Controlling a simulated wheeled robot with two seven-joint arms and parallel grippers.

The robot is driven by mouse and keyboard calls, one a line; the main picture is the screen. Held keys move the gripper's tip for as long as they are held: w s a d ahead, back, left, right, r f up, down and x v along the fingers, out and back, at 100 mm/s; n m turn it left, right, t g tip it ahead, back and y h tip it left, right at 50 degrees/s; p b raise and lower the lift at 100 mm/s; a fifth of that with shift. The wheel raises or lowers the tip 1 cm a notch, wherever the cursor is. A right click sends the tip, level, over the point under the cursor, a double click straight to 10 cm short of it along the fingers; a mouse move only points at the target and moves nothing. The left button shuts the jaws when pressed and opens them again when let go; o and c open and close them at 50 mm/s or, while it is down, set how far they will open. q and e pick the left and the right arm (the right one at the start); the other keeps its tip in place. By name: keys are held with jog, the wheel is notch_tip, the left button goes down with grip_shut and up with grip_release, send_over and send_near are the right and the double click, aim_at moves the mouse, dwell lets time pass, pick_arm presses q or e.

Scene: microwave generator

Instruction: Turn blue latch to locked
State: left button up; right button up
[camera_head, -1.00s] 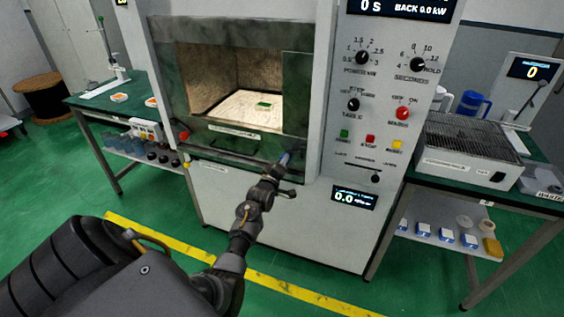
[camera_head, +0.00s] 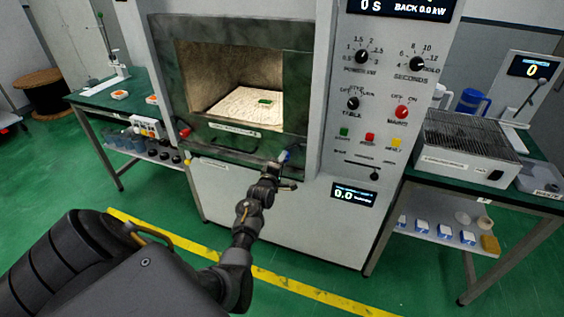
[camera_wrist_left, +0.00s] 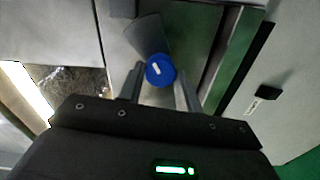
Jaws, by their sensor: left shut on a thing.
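The blue latch (camera_head: 285,155) sits at the lower right of the microwave generator's chamber front, mostly hidden by my gripper in the head view. In the left wrist view the latch is a round blue knob (camera_wrist_left: 161,70) with a short white mark on its face. My left gripper (camera_head: 281,165) is shut on this knob. The left wrist view shows its two fingers (camera_wrist_left: 159,84), one on each side of the knob. I cannot read any locked or unlocked marking. My right gripper is not in view.
The chamber (camera_head: 235,75) shows a lit interior with a small green item (camera_head: 265,101) on its floor. The control panel (camera_head: 385,95) with knobs and buttons stands close to the right. Side tables (camera_head: 125,85) flank the machine.

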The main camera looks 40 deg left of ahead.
pick_arm(q)
jog(key=o, duration=1)
jog(key=shift+s, duration=0.1)
jog(key=v, duration=1)
jog(key=shift+s+b, duration=0.3)
jog(key=shift+b, duration=0.1)
jog(key=shift+d, duration=0.15)
